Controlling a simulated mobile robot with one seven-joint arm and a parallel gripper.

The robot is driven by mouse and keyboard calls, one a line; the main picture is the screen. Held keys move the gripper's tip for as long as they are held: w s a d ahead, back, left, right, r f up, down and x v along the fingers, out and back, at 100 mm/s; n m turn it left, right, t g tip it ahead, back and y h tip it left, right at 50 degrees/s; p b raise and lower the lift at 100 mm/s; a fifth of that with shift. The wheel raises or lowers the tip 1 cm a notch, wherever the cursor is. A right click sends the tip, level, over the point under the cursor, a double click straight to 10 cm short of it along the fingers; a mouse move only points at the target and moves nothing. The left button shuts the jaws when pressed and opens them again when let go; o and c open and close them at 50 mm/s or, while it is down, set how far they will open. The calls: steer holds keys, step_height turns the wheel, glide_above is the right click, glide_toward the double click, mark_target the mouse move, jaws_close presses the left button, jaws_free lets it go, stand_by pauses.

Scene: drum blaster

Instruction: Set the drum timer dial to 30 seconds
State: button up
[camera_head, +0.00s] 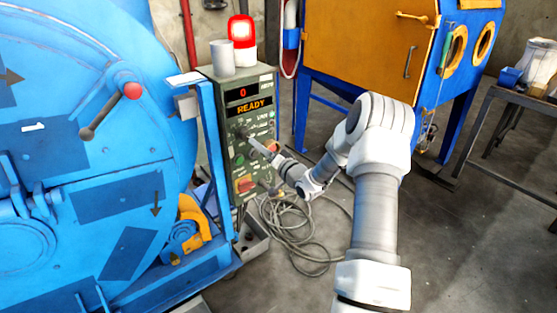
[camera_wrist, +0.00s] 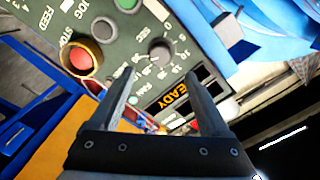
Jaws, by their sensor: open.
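The green-grey control panel (camera_head: 262,110) stands beside the blue drum. I see no contact with the dial. In the head view my gripper (camera_head: 254,144) is close to the panel face, and the dial is hard to make out there.
A red stop button (camera_wrist: 80,58) and a green button (camera_wrist: 127,3) are on the panel near the dial. A red beacon (camera_head: 241,30) sits on top. The blue drum (camera_head: 90,130) is close on the left. Coiled cables (camera_head: 300,230) lie on the floor below.

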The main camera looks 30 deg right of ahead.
steer(key=s+d+p, duration=0.1)
steer(key=s, duration=0.8)
steer(key=shift+d, duration=0.35)
